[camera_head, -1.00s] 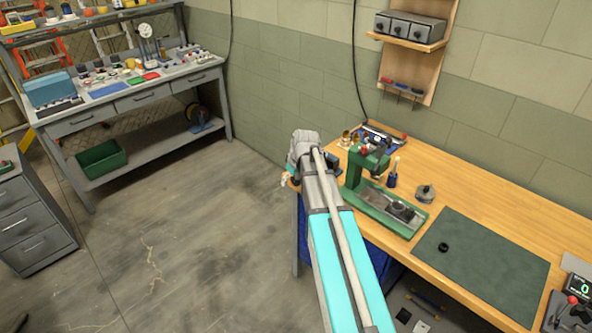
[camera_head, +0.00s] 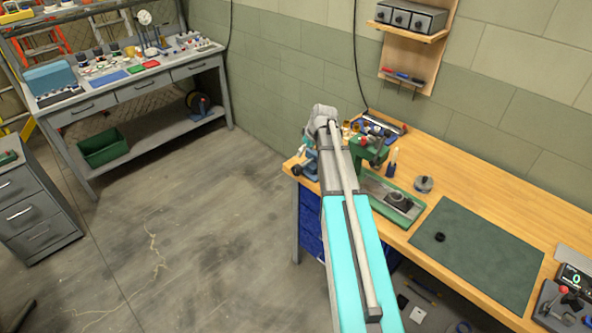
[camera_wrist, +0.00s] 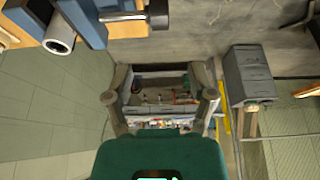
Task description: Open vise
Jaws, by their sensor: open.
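The blue vise (camera_head: 306,160) sits at the left end of the wooden workbench, partly hidden behind my arm's end. In the wrist view the vise (camera_wrist: 90,22) shows at the top left, with blue jaws, a metal screw bar and a dark round knob (camera_wrist: 158,16) at the bar's end. My gripper (camera_wrist: 162,88) is open and empty. Its two fingers point at the distant shelf bench, with the vise off to one side and apart from them. In the head view my arm hides the gripper's fingers.
A green press (camera_head: 372,155) stands just right of the vise, close to my arm. A green mat (camera_head: 480,255) covers the bench's right part. The floor (camera_head: 215,220) left of the bench is clear. A grey drawer cabinet (camera_head: 35,215) stands at far left.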

